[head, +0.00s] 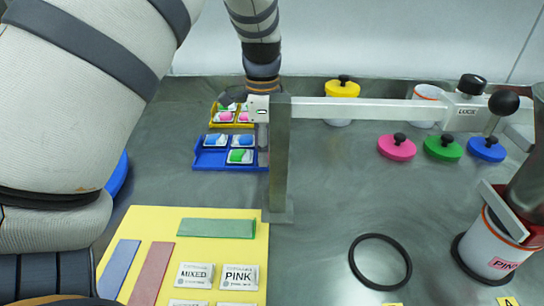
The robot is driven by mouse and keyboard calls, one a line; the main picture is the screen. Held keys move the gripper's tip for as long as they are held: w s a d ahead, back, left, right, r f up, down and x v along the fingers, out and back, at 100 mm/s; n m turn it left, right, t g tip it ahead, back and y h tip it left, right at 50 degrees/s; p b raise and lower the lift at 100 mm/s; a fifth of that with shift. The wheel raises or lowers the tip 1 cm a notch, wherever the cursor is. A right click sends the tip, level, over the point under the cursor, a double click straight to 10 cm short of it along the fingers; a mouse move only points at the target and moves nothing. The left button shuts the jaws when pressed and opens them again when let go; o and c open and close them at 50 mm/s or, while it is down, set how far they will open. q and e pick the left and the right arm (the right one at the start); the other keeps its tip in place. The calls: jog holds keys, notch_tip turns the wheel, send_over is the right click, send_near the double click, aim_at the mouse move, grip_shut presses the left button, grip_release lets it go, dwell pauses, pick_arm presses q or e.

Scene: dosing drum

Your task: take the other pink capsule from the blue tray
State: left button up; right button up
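The blue tray (197,162) stands left of the grey post (279,150). It holds two blue capsules (215,141) and a green capsule (240,156) on white pads; I see no pink one in it. The yellow tray (216,125) behind it holds pink capsules (224,117) and green capsules (229,106), partly covered. My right gripper does not show.
A white beam (370,108) runs right from the post to a black knob. Pink (397,147), green (443,147) and blue (487,148) lids lie behind a black ring (380,262). A pink-labelled canister (490,248) stands right. A yellow mat (255,250) lies front left.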

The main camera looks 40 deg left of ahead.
pick_arm(q)
jog(key=shift+f, duration=0.5)
